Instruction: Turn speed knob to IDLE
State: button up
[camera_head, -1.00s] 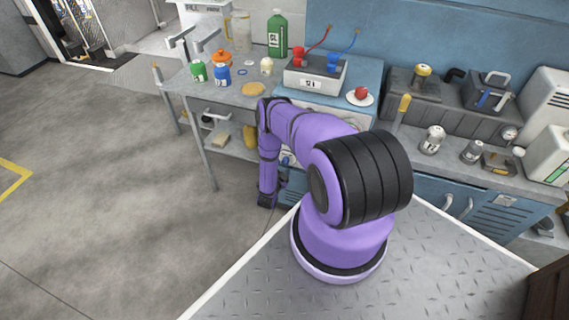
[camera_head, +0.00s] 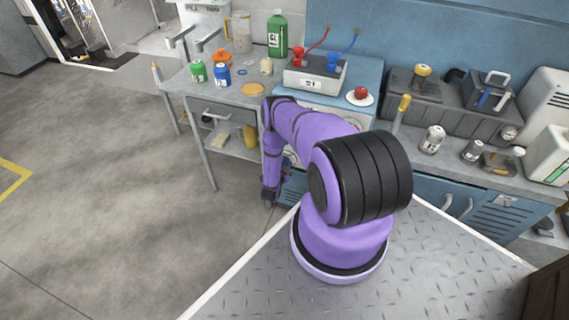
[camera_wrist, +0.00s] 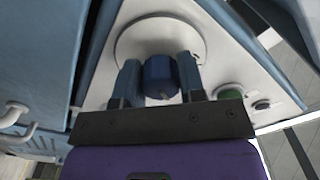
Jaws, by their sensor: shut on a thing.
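The speed knob (camera_wrist: 160,76) is a dark blue round knob on a pale round dial plate (camera_wrist: 140,38) in the wrist view. My gripper (camera_wrist: 160,82) has one finger on each side of the knob and is shut on it. Any pointer mark or IDLE label is not readable here. In the head view my arm hides the knob and my gripper; a bit of the pale panel shows beside the arm.
A green button (camera_wrist: 230,94) and a smaller dark button (camera_wrist: 261,104) sit right of the knob on the panel. Above the panel, a blue bench holds a grey box with red and blue clamps (camera_head: 314,76). A side table (camera_head: 205,87) with bottles stands left.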

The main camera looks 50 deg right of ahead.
jog(key=shift+n, duration=0.4)
jog(key=n, duration=0.5)
jog(key=shift+f, duration=0.1)
jog(key=n, duration=0.6)
jog(key=shift+s, duration=0.15)
jog(key=shift+n, duration=0.3)
jog(key=o, duration=0.9)
jog(key=shift+o, duration=0.2)
jog(key=v, duration=1)
jog(key=shift+s+a, duration=0.2)
jog(key=shift+a, duration=0.15)
